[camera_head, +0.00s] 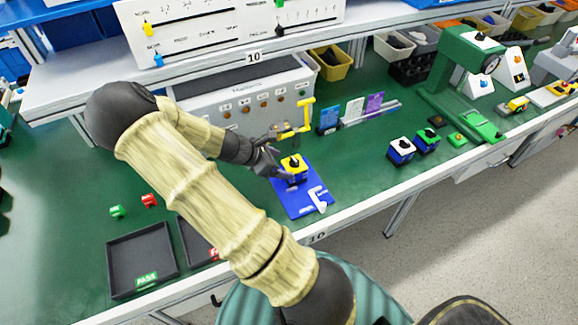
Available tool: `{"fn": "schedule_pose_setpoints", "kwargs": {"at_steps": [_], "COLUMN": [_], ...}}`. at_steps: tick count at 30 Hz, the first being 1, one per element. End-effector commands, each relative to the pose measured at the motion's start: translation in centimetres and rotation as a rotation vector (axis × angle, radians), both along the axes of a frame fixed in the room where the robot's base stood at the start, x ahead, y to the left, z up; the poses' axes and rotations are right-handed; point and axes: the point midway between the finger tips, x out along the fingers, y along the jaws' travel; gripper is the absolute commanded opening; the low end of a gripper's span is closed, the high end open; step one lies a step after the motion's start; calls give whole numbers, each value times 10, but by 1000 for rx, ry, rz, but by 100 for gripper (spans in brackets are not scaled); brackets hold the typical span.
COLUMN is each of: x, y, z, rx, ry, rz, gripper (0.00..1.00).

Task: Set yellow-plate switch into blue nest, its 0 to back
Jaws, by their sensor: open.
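The yellow-plate switch (295,163), with a black knob on top and a blue lower body, stands upright at the back part of the blue fixture board (292,205). The nest itself is hidden under or behind the switch, so I cannot tell how fully it is seated. The 0 mark is too small to read. My gripper (279,166) is open, right beside the switch on its left. I cannot tell whether its fingers touch the switch.
A yellow clamp handle (306,115) rises behind the board, and a white angled piece (317,198) is at its front right. White-plate (401,151) and green-plate (427,141) switches stand to the right. A black tray (142,262) lies front left. The grey control box (245,103) stands behind.

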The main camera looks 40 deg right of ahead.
Motion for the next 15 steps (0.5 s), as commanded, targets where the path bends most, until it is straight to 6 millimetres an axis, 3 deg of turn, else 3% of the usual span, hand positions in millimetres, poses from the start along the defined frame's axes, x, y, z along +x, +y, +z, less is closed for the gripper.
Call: {"fn": "schedule_pose_setpoints", "kwargs": {"at_steps": [7,15], "x": [8,8], "y": [28,34], "z": [29,35], "rx": [1,-1], "ry": [-3,0], "rz": [2,0], "gripper": [80,80]}}
